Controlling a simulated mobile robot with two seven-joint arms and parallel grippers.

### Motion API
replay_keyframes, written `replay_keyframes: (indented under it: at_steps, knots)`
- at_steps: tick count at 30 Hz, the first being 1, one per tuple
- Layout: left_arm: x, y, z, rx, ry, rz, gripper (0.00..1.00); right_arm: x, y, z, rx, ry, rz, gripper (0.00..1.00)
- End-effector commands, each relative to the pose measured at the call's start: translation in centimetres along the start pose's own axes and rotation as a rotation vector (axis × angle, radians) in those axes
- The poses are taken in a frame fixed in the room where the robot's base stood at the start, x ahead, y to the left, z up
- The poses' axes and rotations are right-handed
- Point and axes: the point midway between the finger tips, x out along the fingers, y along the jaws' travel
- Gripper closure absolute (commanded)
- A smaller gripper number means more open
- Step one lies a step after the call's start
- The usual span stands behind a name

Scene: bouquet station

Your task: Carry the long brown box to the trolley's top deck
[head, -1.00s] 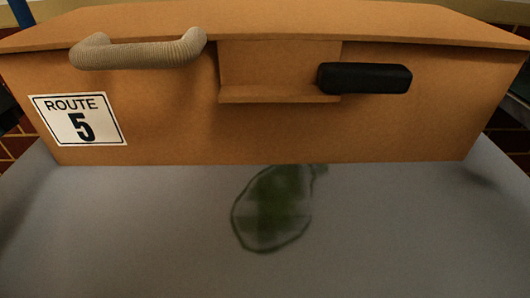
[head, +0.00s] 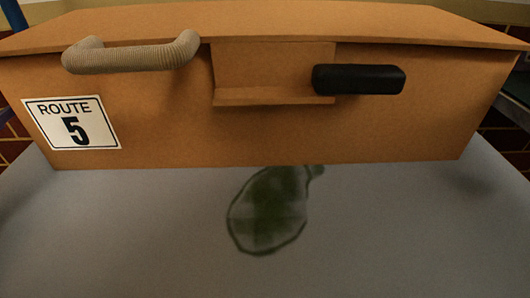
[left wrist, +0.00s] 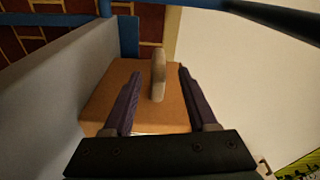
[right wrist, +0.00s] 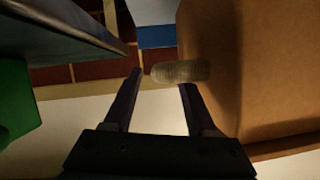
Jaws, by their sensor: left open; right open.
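The long brown box (head: 300,130) fills the upper head view, with a "ROUTE 5" label (head: 72,124), a beige ribbed handle (head: 130,55) and a black handle (head: 358,79) on its front. In the left wrist view, my open left gripper (left wrist: 159,73) faces a beige end handle (left wrist: 158,78) on the box (left wrist: 112,98), which appears between the fingers. In the right wrist view, my open right gripper (right wrist: 161,78) faces another beige handle (right wrist: 180,72) on the box (right wrist: 262,70), just past the fingertips. I see no contact. The trolley deck cannot be identified.
The box rests on a grey surface (head: 380,240) with a flat dark green patch (head: 267,212) in front of it. A green object (right wrist: 15,100) and a grey edge (right wrist: 60,35) are left in the right wrist view.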

Motion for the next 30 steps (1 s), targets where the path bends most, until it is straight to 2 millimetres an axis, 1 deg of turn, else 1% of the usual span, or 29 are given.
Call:
replay_keyframes:
  at_steps: [9,15,21,30]
  knots:
    - [0.0,0.0,0.0,0.0,0.0,0.0,0.42,-6.0,-0.1,0.2,-0.006,-0.006,-0.001,0.43]
    - [0.0,0.0,0.0,0.0,-0.001,0.0,0.42,-8.8,0.0,0.1,-0.002,-0.003,0.0,0.43]
    - [0.0,0.0,0.0,0.001,-0.001,0.0,0.42,-10.2,0.0,0.1,-0.002,-0.002,0.0,0.43]
    - [0.0,0.0,0.0,0.001,0.0,0.0,0.42,-10.5,0.0,0.0,-0.002,-0.001,0.0,0.43]
